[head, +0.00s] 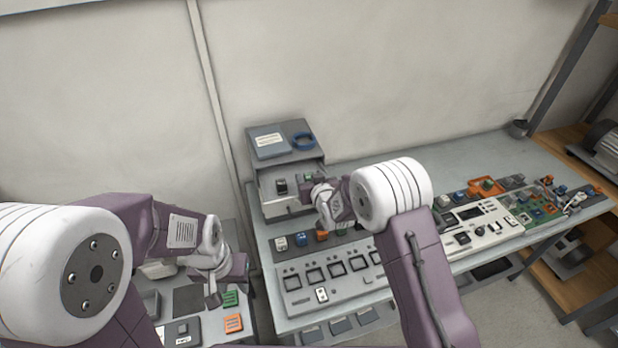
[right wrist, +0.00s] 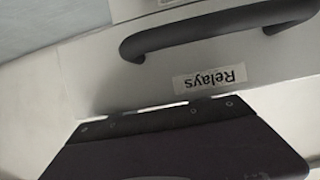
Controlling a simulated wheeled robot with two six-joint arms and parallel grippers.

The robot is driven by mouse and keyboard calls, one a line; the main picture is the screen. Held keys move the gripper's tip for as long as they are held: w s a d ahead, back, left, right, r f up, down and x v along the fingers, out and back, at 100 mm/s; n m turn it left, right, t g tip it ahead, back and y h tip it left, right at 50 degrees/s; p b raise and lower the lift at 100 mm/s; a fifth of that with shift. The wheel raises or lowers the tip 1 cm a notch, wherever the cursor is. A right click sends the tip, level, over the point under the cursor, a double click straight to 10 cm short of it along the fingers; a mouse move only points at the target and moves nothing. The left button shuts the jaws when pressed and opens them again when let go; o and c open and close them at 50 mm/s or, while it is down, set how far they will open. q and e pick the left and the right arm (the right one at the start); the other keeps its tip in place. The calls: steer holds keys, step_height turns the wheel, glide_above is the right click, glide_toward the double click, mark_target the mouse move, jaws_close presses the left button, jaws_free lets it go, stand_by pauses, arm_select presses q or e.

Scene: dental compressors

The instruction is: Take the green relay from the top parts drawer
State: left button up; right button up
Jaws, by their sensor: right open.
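The grey parts cabinet (head: 306,152) stands on the bench with its top drawer (head: 284,208) pulled open. Inside the drawer are a black relay (head: 281,187) and, further right, a small green part (head: 307,177) that looks like the green relay. My right gripper (head: 322,192) is open at the drawer's right side, close to the green part; its fingertips are partly hidden by my arm. The right wrist view shows a drawer front (right wrist: 120,85) with a black handle and a "Relays" label (right wrist: 210,82), upside down. My left gripper (head: 214,288) is low at the left, away from the cabinet.
Control boards and coloured parts fill the bench to the right. A wall is behind.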

steer(key=shift+s+d, duration=0.1)
steer(key=shift+s, duration=0.05)
steer(key=shift+c, duration=1)
steer(key=shift+r, duration=0.1)
steer(key=c, duration=0.5)
steer(key=shift+s, duration=0.1)
jaws_close()
